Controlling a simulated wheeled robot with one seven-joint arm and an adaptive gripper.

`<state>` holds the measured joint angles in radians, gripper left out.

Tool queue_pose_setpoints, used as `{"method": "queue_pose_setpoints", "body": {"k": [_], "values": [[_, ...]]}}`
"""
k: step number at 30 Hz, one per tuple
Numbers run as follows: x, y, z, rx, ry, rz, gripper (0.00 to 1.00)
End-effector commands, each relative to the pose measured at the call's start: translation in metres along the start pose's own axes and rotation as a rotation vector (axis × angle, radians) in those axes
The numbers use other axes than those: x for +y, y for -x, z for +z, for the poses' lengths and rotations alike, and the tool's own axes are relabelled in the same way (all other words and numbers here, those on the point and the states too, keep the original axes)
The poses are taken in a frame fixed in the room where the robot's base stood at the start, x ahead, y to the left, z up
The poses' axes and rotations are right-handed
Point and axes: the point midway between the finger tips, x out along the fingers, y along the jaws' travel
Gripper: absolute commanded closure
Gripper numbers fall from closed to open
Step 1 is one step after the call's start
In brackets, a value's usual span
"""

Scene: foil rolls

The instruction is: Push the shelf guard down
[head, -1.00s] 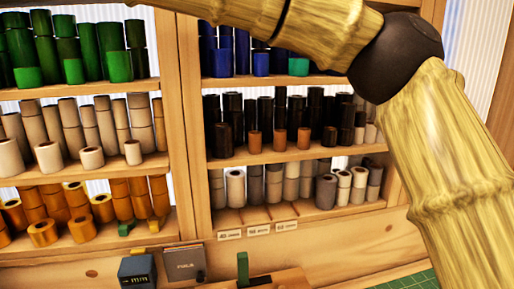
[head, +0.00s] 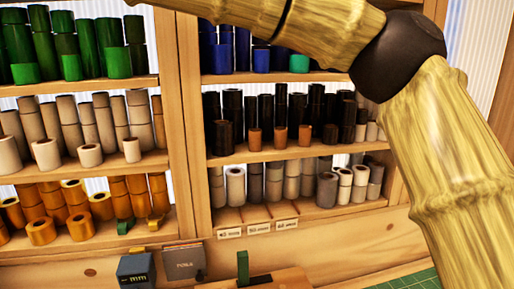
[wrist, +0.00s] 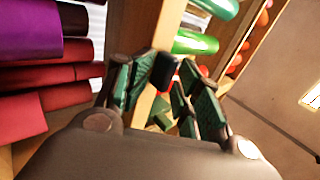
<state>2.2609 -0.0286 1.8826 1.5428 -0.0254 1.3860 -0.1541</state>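I cannot pick out the shelf guard for certain. In the head view my gripper is out of frame.
A wooden shelf unit (head: 186,120) holds rolls in green, beige, orange, blue, black and grey. Purple and red rolls (wrist: 45,75) lie close on the left in the wrist view. A dark box (head: 136,268) and an upright green piece (head: 242,266) stand below the shelves.

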Motion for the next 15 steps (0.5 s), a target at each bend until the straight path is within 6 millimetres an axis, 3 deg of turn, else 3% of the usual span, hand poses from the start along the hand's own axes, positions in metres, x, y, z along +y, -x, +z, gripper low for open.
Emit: {"method": "queue_pose_setpoints", "body": {"k": [15], "values": [[0.001,0.033,0.001,-0.002,0.0,-0.001,0.66]]}}
